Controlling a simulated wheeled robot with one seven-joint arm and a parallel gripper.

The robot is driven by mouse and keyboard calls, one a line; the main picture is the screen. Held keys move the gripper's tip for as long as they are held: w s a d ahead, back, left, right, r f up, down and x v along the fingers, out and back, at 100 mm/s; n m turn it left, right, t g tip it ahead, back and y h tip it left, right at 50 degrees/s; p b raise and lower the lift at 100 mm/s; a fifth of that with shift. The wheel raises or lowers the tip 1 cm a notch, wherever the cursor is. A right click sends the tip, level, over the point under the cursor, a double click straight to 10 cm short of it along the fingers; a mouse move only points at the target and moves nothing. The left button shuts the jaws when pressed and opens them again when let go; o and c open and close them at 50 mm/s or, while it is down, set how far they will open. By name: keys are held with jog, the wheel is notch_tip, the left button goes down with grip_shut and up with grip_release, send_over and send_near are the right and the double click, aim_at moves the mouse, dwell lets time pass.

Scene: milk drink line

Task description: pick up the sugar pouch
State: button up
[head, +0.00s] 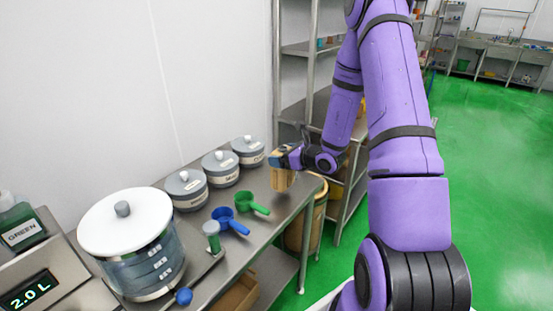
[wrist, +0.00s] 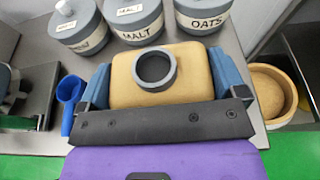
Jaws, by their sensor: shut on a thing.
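The sugar pouch (wrist: 190,72) is a tan block-like pack with a dark-rimmed round spout on top. In the wrist view it sits between the two blue fingers of my gripper (wrist: 165,88), which is shut on it. In the head view the pouch (head: 281,180) is at the far right end of the steel table, below my gripper (head: 280,160). I cannot tell whether its base touches the table.
Grey lidded canisters, including the malt (wrist: 132,18) and oats (wrist: 200,14) ones, stand close behind the pouch. A green scoop (head: 250,204), a blue scoop (head: 229,219) and a large clear vessel (head: 140,265) are nearer. A tan bin (head: 303,232) stands beyond the table's right edge.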

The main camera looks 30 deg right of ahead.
jog(key=d+f+v, duration=0.2)
jog(key=v, duration=1.1)
jog(key=shift+f, duration=0.15)
jog(key=shift+s+d, duration=0.1)
jog(key=shift+s, duration=0.05)
jog(key=shift+f, duration=0.1)
